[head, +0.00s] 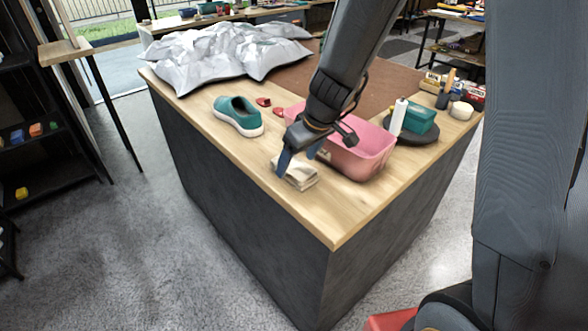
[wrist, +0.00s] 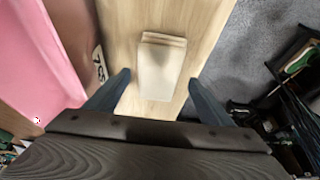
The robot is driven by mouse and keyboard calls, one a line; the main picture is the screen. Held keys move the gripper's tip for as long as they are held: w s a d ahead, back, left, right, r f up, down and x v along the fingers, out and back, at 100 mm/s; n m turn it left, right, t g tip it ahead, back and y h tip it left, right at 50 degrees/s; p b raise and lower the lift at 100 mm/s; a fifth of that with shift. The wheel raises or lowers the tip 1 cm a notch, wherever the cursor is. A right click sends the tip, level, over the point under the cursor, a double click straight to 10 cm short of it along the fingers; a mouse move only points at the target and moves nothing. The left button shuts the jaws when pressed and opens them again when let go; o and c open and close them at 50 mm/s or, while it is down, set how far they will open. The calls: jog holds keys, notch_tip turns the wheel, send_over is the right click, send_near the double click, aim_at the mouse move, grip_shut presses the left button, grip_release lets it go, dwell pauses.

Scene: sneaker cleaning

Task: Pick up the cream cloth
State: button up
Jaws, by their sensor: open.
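The cream cloth (head: 301,176) is a small folded stack lying on the wooden tabletop near the table's front edge, left of the pink tub. My gripper (head: 297,160) is open right over it, pointing down. In the wrist view the cloth (wrist: 160,68) lies flat, straight ahead of the two fingers. The fingers of my gripper (wrist: 158,92) stand apart on its left and right, with bare wood showing between them and the cloth. I see nothing held in the gripper.
The pink tub (head: 362,158) stands close right of the cloth; its wall also shows in the wrist view (wrist: 40,50). A teal sneaker (head: 238,115) and red pieces lie behind. A dark round tray (head: 412,138) holds a teal box and white bottle. Front tabletop (head: 345,205) is clear.

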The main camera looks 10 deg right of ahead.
aim_at(295, 167)
jog(key=shift+x, duration=1.5)
jog(key=shift+d, duration=0.15)
jog(key=c, duration=1.1)
jog(key=shift+r, duration=0.2)
jog(key=shift+s+r, duration=0.1)
jog(key=shift+r, duration=0.1)
notch_tip(295, 167, up, 7)
jog(key=shift+f, duration=0.2)
jog(key=s+a, duration=0.3)
jog(key=a, duration=0.2)
jog(key=s+a, duration=0.4)
jog(key=a, duration=0.2)
jog(key=s+a, duration=0.4)
jog(key=a, duration=0.1)
jog(key=shift+a+f, duration=0.15)
jog(key=shift+a, duration=0.1)
